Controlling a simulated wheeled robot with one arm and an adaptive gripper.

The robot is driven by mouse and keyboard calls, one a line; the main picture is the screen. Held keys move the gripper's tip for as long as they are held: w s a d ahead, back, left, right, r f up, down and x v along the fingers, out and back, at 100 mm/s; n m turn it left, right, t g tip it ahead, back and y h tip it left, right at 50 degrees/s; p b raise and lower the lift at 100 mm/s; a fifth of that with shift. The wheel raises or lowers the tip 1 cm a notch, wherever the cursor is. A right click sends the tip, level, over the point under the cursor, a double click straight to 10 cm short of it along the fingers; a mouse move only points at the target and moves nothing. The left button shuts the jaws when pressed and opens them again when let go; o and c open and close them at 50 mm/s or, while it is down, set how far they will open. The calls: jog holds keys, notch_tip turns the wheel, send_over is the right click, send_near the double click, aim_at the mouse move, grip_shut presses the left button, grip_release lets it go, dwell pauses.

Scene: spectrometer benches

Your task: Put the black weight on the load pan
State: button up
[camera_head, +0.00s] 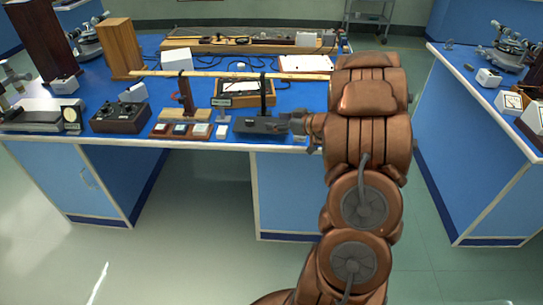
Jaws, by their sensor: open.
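My bronze arm reaches over the bench's front edge, and my gripper (300,122) is at its end, pointing left, small and partly merged with dark things behind it. It is open, beside the right end of a dark flat base (262,126) with a black upright post (264,95). Left of that base, a brown wooden tray (160,134) holds small pale-topped blocks. I cannot pick out the black weight or the load pan with certainty; either may be hidden by my gripper or too small to tell.
A long wooden rule (225,74) crosses the blue bench above the uprights. A dark control box (120,117) and a round-dial meter (71,117) stand at left. A wooden box (120,48) stands behind. Another bench (470,120) is at right, beyond a floor gap.

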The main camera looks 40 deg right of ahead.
notch_tip(320, 180, up, 5)
jog(key=w+d+m+g+h, duration=0.1)
jog(key=w+d+g+h, duration=0.1)
jog(key=h, duration=0.4)
jog(key=s+a+r+m+g+h, duration=0.3)
jog(key=s+r, duration=0.1)
jog(key=s, duration=0.2)
jog(key=s+a+f+g+y, duration=0.1)
jog(key=s+a+g, duration=0.2)
jog(key=s+a, duration=0.7)
jog(key=s+a+f+g+y, duration=0.1)
jog(key=s+a+g, duration=0.3)
jog(key=s+a, duration=0.6)
jog(key=s+a+f+n+g+y, duration=0.1)
jog(key=s+a+g+y, duration=0.2)
jog(key=s+a, duration=0.7)
jog(key=s, duration=0.3)
jog(key=shift+s+a+f, duration=0.15)
jog(key=shift+s, duration=0.15)
